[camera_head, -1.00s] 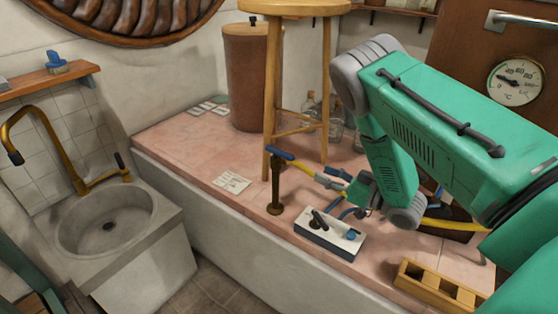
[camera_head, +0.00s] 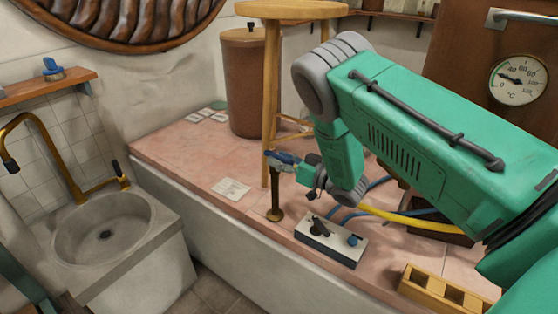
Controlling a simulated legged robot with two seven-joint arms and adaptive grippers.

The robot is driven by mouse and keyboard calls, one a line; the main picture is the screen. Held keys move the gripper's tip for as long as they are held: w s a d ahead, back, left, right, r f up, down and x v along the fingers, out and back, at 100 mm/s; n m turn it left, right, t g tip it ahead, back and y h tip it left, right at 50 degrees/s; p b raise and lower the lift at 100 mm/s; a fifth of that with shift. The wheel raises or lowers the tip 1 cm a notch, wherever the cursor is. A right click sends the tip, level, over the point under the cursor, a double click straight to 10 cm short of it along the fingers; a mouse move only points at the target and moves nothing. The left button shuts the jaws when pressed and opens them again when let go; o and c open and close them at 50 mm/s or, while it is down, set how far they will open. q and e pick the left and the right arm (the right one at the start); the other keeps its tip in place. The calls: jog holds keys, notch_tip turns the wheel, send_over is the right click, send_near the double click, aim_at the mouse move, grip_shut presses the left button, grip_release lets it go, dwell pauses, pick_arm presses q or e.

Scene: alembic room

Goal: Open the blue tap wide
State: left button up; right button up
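A brass standpipe tap (camera_head: 276,200) rises from the pink tiled bench, with a blue lever handle (camera_head: 283,157) on top. My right gripper (camera_head: 292,164) is at the handle, coming from the right. The fingers are small and overlap the handle in the picture, so I cannot tell whether they are closed on it or only beside it. My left gripper is not in view.
A wooden stool (camera_head: 271,95) stands just behind the tap. A white box (camera_head: 331,241) with a black switch and a blue knob lies in front. A yellow hose (camera_head: 410,219), blue hoses and a wooden rack (camera_head: 442,291) lie to the right. A stone sink (camera_head: 105,228) is at left.

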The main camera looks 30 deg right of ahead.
jog(key=shift+d, duration=0.2)
jog(key=shift+a, duration=0.1)
jog(key=c, duration=0.8)
jog(key=shift+a, duration=0.1)
grip_shut()
